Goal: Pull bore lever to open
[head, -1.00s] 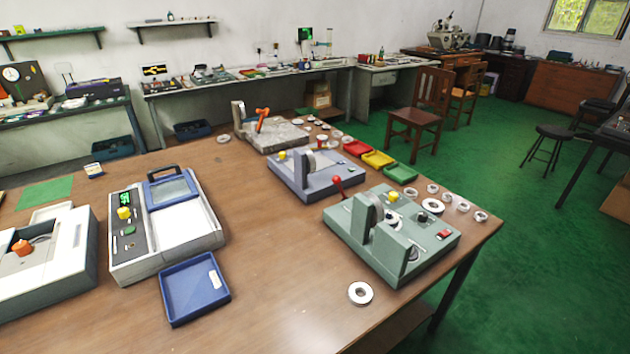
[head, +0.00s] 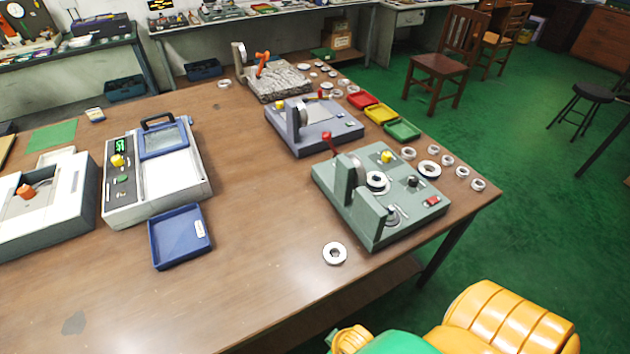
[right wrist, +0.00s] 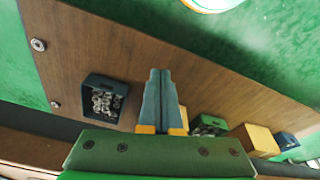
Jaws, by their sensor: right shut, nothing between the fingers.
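A green bench fixture (head: 385,232) stands near the table's right edge, with an upright plate, a metal ring (head: 377,182) and a yellow knob. A red-tipped lever (head: 328,138) rises at its back left corner; I cannot tell if this is the bore lever. Behind it is a grey-blue fixture (head: 340,132) with an upright plate. A third fixture has an orange lever (head: 262,62). My right gripper (right wrist: 161,72) is shut and empty in the right wrist view, apart from these fixtures. In the head view only my yellow and green arm parts show. My left gripper is out of view.
A loose ring (head: 335,253) lies in front of the green fixture; several more lie along the right table edge. Red, yellow and green trays (head: 403,130) are behind. A blue tray (head: 180,238) and a white device (head: 160,185) stand left. The front-middle table is clear.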

